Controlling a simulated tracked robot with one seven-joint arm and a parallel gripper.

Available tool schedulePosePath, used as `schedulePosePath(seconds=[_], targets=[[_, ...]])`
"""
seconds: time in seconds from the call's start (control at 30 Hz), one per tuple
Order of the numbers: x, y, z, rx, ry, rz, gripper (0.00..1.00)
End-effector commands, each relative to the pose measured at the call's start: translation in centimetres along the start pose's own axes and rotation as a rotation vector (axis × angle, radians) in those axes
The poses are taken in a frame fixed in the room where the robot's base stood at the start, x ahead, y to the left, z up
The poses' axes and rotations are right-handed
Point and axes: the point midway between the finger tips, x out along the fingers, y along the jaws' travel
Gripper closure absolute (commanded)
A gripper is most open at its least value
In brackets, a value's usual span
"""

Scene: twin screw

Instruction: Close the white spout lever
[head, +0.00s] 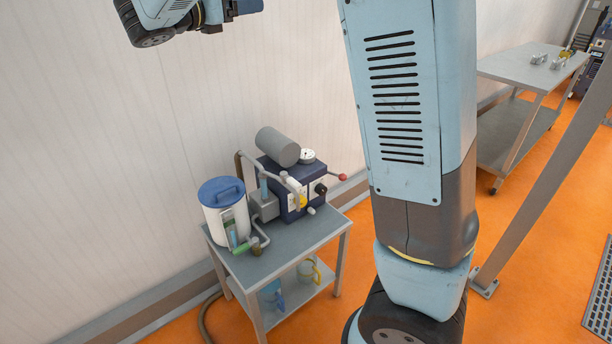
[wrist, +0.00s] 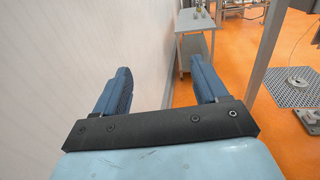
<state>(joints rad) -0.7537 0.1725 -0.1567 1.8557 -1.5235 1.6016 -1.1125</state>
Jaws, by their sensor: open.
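In the head view a small machine with a dark blue body (head: 284,204) and a grey cylinder (head: 277,147) stands on a grey cart. A white, blue-lidded container (head: 223,217) stands at its left. Pale bent pipes (head: 272,176) run between them. A small white-tipped part (head: 311,211) sticks out at the machine's front; I cannot tell whether it is the white spout lever or how that lever is set. My gripper (wrist: 157,67) is open and empty in the wrist view, away from the machine, which is out of that view.
The grey cart (head: 329,226) stands by the pale wall (head: 90,150), with jugs (head: 308,271) on its lower shelf. A red-knobbed rod (head: 342,177) sticks out right. My arm column blocks the middle. Another table (head: 515,68) and a slanted post (head: 545,150) stand right.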

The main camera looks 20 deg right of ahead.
Motion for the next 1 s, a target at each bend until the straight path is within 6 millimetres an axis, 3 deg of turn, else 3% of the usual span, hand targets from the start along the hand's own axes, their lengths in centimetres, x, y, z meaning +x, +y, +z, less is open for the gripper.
schedulePosePath(seconds=[0.13,0.27,0.47,0.6,0.7,0.83,1.0], targets=[[-0.2,0.3,-1.0,-0.002,0.011,0.006,0.42],[-1.3,1.2,-5.3,-0.007,0.061,0.024,0.54],[-4.3,1.7,-17.4,-0.006,0.215,0.035,0.73],[-6.6,0.2,-26.2,0.003,0.33,0.002,0.87],[-8.1,-1.5,-31.6,0.011,0.4,-0.039,0.96],[-9.7,-4.0,-36.8,0.023,0.465,-0.096,1.0],[-10.9,-6.2,-40.4,0.036,0.509,-0.15,1.0]])
